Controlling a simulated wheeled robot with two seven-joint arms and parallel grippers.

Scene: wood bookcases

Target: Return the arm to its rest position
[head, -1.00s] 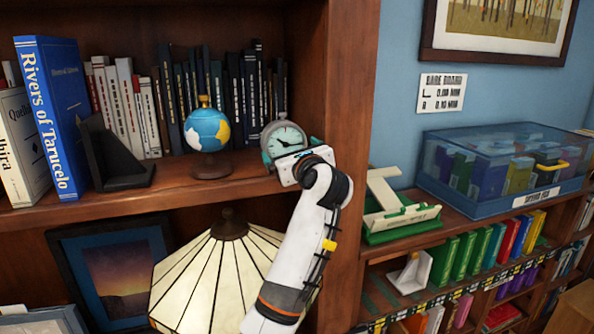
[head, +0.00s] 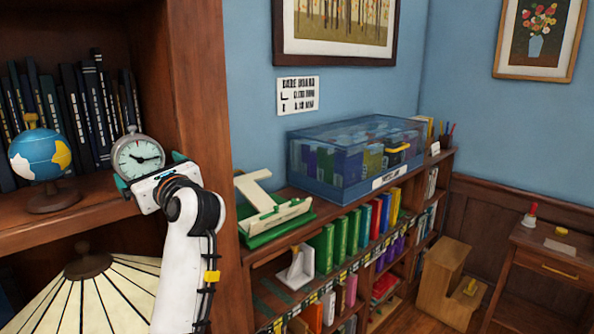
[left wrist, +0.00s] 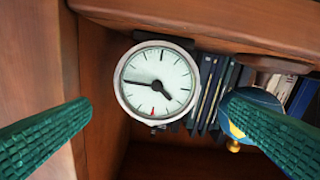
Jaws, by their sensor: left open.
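My left arm comes up from the bottom of the head view, and its left gripper (head: 150,178) is at the shelf's front edge, by a round grey clock (head: 138,157). The gripper is open, with two green ribbed fingers set wide apart in the left wrist view. The clock (left wrist: 156,81) shows between and beyond the fingers, with nothing held between them. The clock stands on the shelf near the right side panel. My right gripper is in neither view.
A globe (head: 41,163) stands left of the clock, with dark books (head: 70,110) behind. A lamp (head: 85,285) is below the shelf. To the right are a green-based stand (head: 275,215), a blue clear case (head: 350,155), and a low bookcase. A wooden step stool (head: 447,285) stands on the floor.

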